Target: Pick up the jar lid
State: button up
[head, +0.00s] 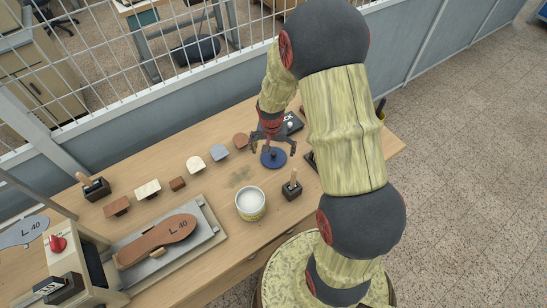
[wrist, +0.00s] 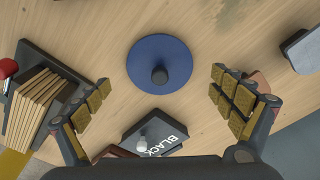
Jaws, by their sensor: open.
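The jar lid is a flat blue disc (wrist: 142,52) with a dark round knob in its middle, lying on the wooden table. It also shows in the head view, as a blue disc (head: 273,160) just below my gripper (head: 270,142). In the wrist view my gripper (wrist: 160,98) is open and empty, with one padded finger on each side. The lid lies between the fingers' lines but further up the picture than the fingertips. The head view does not clearly show the height of the fingers above the lid.
A black block marked BLACK (wrist: 158,138) and a holder of wooden slats (wrist: 38,108) lie near my fingers. A white pot (head: 250,205) and a stamp in a dark holder (head: 292,187) stand nearby. A wire mesh fence (head: 150,60) runs behind the table.

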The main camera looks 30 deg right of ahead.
jog(key=shift+w+d+f, duration=0.15)
jog(key=shift+f, duration=1.1)
jog(key=c, duration=0.3)
